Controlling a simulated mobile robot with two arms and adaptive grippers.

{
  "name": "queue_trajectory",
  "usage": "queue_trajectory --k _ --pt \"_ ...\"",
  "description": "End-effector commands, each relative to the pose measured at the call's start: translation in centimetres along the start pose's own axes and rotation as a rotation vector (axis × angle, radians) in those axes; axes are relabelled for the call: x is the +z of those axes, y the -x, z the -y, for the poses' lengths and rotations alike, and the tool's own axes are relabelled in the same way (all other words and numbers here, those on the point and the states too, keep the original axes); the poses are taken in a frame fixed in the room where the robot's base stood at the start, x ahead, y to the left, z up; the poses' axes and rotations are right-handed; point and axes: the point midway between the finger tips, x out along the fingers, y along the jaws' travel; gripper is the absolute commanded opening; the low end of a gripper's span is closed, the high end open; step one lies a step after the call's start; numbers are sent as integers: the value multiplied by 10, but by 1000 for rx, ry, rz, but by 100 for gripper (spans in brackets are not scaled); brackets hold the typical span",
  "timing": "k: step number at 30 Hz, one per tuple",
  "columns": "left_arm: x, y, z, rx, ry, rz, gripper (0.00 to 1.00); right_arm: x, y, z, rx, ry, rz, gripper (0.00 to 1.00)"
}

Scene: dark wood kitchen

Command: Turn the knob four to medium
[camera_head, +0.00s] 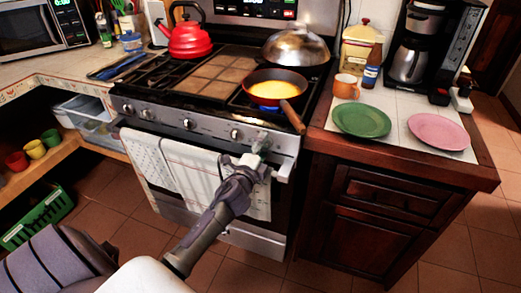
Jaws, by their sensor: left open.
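The stove (165,122) has a row of silver knobs along its front panel. One knob (235,134) shows clear of my gripper on the right part of the panel, and another (187,124) is near the middle. My left gripper (259,146) is at the right end of the panel, right of that clear knob. Its fingers are open. They cover this part of the panel, so I cannot tell whether they touch or surround a knob there. I cannot tell which knob is knob four or read its setting. My right gripper is not in view.
A pan (297,117) with yellow contents sits on the front right burner, its handle reaching over the front edge. Blue flame shows under it. Towels (190,172) hang on the oven handle below my gripper. A red kettle (188,40) stands at the back left.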

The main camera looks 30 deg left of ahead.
Motion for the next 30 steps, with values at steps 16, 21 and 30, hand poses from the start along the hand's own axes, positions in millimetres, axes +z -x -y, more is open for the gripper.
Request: queue_trajectory --k 16,21,30 --pt "0 94 -1 3 2 1 74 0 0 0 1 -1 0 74" --pt "0 114 -1 1 1 1 74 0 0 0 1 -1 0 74" --pt "0 120 0 0 0 1 74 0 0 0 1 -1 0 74"
